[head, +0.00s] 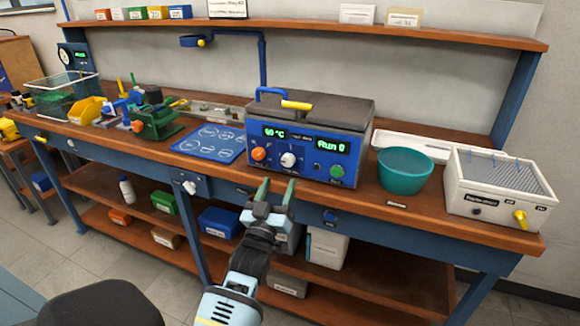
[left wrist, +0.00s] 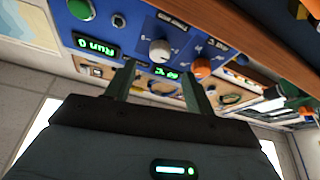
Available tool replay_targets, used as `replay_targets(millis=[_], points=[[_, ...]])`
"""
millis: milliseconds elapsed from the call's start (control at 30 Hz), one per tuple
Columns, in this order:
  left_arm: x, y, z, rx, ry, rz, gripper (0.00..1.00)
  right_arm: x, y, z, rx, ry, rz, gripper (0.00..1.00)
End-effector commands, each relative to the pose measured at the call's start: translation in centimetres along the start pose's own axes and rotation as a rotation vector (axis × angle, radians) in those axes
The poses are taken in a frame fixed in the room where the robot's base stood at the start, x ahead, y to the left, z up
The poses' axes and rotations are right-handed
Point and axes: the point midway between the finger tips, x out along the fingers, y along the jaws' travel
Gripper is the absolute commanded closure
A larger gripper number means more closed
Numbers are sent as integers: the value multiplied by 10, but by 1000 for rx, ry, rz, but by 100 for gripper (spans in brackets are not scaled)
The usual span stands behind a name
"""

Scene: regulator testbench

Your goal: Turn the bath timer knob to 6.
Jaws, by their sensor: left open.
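The bath (head: 310,140) is a blue box with a dark lid on the bench. Its front panel has an orange knob (head: 259,154) on the left, a white knob (head: 288,160) in the middle and a green button (head: 337,171) at lower right. Its displays read "60 °C" and "Run 0". The white knob also shows in the left wrist view (left wrist: 160,50), just beyond the fingertips. I cannot read which mark it points to. My left gripper (head: 276,188) is open and empty, in front of and below the white knob, apart from it. My right gripper is not in view.
A teal bowl (head: 405,170) and a white box with a yellow tap (head: 497,188) stand right of the bath. A blue mat (head: 210,143) lies left of it. A blue lever and yellow handle sit on the lid. The bench edge runs below the panel.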

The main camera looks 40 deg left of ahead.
Motion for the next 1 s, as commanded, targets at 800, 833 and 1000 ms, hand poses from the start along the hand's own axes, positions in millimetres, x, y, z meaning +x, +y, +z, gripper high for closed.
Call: replay_targets(millis=[800,833,1000], points=[[73,0,0,1,-1,0,46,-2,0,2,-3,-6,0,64],[73,0,0,1,-1,0,46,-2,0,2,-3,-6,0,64],[73,0,0,1,-1,0,60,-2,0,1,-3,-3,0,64]])
